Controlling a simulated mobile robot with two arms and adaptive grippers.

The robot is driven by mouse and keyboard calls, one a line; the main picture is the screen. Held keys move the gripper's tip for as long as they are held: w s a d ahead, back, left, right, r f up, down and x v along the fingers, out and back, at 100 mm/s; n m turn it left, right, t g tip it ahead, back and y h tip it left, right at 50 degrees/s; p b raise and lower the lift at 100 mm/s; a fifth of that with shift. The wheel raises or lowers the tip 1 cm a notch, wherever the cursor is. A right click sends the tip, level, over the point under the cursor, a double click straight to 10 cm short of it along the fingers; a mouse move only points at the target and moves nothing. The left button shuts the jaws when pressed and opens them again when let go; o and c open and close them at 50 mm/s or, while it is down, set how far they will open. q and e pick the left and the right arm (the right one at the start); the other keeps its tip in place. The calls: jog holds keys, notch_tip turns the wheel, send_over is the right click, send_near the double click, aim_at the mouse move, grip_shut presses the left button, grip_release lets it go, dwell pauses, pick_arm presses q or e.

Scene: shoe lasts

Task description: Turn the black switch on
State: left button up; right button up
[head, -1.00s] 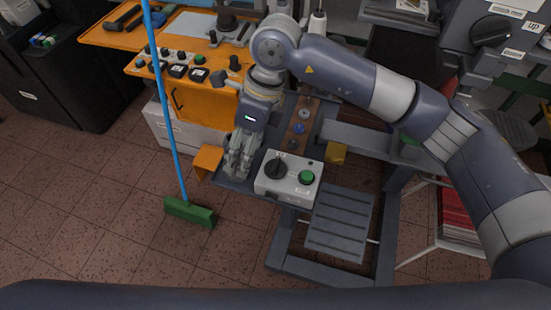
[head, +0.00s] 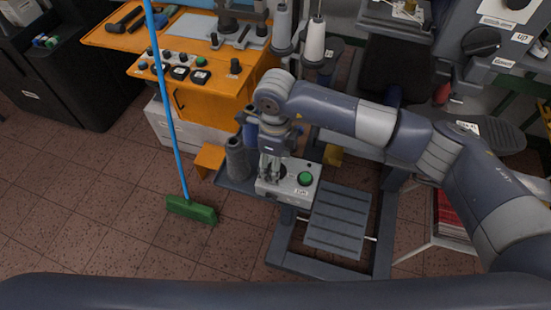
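A light grey control box (head: 300,195) carries a green button (head: 305,179) on its right side. The black switch on its left side is mostly hidden behind my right gripper. My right gripper (head: 269,178) points down in front of and over the left part of the box, right at the switch. Its fingers are small and overlap the dark switch, so I cannot tell whether they are apart, shut or touching it. My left gripper is not in view.
A slatted grey footrest (head: 338,220) lies below the box. A blue-handled broom with a green head (head: 191,209) stands at left. An orange bench (head: 205,95) with small controls is behind.

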jog(key=shift+f, duration=0.2)
jog(key=shift+c, duration=0.3)
jog(key=c, duration=1)
